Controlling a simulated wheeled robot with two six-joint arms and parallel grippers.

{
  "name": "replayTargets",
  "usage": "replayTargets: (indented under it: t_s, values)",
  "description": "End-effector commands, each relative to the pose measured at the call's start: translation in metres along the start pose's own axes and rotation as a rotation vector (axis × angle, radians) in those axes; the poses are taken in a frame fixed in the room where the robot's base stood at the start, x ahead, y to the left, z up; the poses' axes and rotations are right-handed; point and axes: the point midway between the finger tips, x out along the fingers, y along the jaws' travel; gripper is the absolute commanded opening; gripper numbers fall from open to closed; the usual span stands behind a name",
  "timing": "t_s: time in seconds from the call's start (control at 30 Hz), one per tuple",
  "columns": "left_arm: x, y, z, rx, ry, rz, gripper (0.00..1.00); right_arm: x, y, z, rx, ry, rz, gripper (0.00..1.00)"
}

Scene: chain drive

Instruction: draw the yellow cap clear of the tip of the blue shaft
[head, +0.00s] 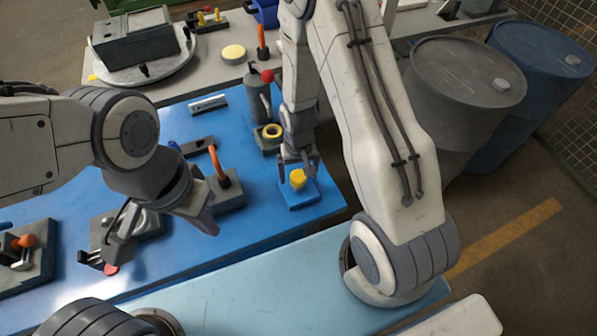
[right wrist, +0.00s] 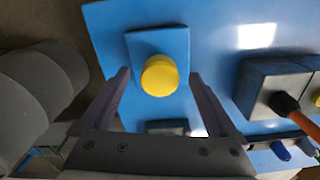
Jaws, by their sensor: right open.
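The yellow cap (head: 298,177) is a short round piece above a small square blue base block (head: 302,197) near the right edge of the blue tabletop. In the right wrist view the cap (right wrist: 159,75) shows from above over the base block (right wrist: 146,43). The blue shaft is hidden under the cap. My right gripper (head: 298,170) is open, with its fingers on either side of the cap. In the wrist view both fingertips (right wrist: 160,78) appear apart from it. My left gripper (head: 163,232) is over the front left of the table; its jaw opening is unclear.
A dark block with an orange handle (head: 219,168) stands left of the cap. A grey post with a red ball (head: 258,90) and a yellow ring (head: 272,131) are behind it. Several fixtures lie at the left. Two drums, grey (head: 455,85) and blue (head: 535,75), stand beyond the right edge.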

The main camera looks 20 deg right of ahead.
Motion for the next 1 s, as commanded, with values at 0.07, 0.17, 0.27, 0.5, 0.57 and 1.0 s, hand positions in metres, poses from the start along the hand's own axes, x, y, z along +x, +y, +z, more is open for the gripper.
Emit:
replayTargets:
  t_s: [0.07,0.17,0.27,0.5,0.57,1.0]
  values:
    - [0.0,0.0,0.0,0.0,0.0,0.0,0.0,0.001,0.0,0.0,0.0,0.001,0.0,0.95]
    - [0.0,0.0,0.0,0.0,0.0,0.0,0.0,0.001,0.0,0.0,0.0,0.001,0.0,0.95]
    - [0.0,0.0,0.0,0.0,0.0,0.0,0.0,0.0,0.0,0.0,0.0,0.0,0.0,0.8]
    - [0.0,0.0,0.0,0.0,0.0,0.0,0.0,0.0,0.0,0.0,0.0,0.0,0.0,0.07]
    - [-0.001,0.0,0.0,0.0,0.0,0.0,0.0,0.0,0.0,0.0,0.0,0.0,0.0,0.07]
    - [-0.017,0.001,-0.001,0.003,0.0,0.0,0.0,-0.02,0.0,0.0,0.0,0.0,0.0,0.07]
